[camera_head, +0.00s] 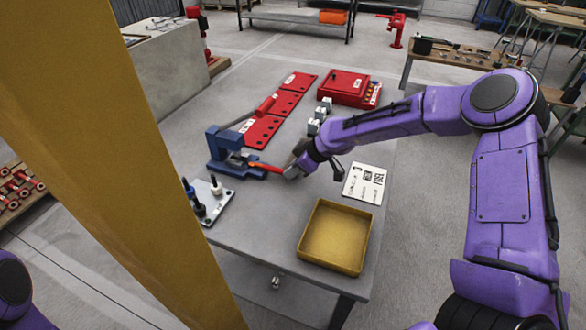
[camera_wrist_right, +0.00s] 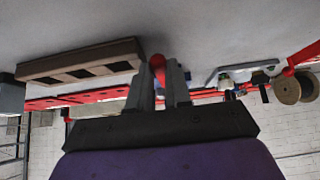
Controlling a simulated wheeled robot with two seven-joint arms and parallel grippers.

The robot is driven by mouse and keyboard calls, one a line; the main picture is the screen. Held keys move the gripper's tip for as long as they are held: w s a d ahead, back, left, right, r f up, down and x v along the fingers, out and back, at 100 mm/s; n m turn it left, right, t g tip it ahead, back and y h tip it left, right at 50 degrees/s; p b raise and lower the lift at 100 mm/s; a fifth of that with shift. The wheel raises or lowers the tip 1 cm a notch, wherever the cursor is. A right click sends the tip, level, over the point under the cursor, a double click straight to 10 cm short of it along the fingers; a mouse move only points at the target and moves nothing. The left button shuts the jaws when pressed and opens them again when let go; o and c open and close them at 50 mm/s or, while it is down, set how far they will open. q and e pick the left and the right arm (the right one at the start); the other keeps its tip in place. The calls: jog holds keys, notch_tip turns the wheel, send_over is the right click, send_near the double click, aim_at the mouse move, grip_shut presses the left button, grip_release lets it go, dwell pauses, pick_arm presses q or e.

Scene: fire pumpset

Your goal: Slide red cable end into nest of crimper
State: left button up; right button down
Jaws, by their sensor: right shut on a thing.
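The blue crimper (camera_head: 222,142) stands on the left part of the table, with its long handle and red grip (camera_head: 266,106) pointing up to the right. My right gripper (camera_head: 286,171) is just right of the crimper, low over the table, shut on the red cable (camera_head: 262,166). The cable points left, and its tip is at the crimper's right side. I cannot tell whether the tip is inside the nest. In the right wrist view the red cable (camera_wrist_right: 157,65) shows between the two fingers (camera_wrist_right: 159,78). My left gripper is out of view.
A grey plate with dark posts (camera_head: 211,196) stands in front of the crimper. A yellow tray (camera_head: 336,236), a white printed card (camera_head: 365,183), red plates (camera_head: 284,103), a red case (camera_head: 349,88) and small grey blocks (camera_head: 320,112) share the table (camera_head: 270,215).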

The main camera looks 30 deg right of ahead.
aim_at(270, 166)
jog(key=shift+w+a, duration=0.2)
jog(key=shift+w, duration=0.05)
dwell(0.3)
jog(key=shift+w+a+b, duration=0.4)
jog(key=shift+w+a, duration=0.1)
jog(key=shift+w, duration=0.05)
jog(key=shift+w+a+b, duration=0.4)
jog(key=shift+w+a, duration=0.9)
jog(key=shift+w, duration=0.2)
jog(key=c, duration=1)
grip_release()
jog(key=v, duration=1)
jog(key=shift+s+d+r+b, duration=0.1)
jog(key=shift+s+r+b, duration=0.1)
jog(key=shift+r+b, duration=0.1)
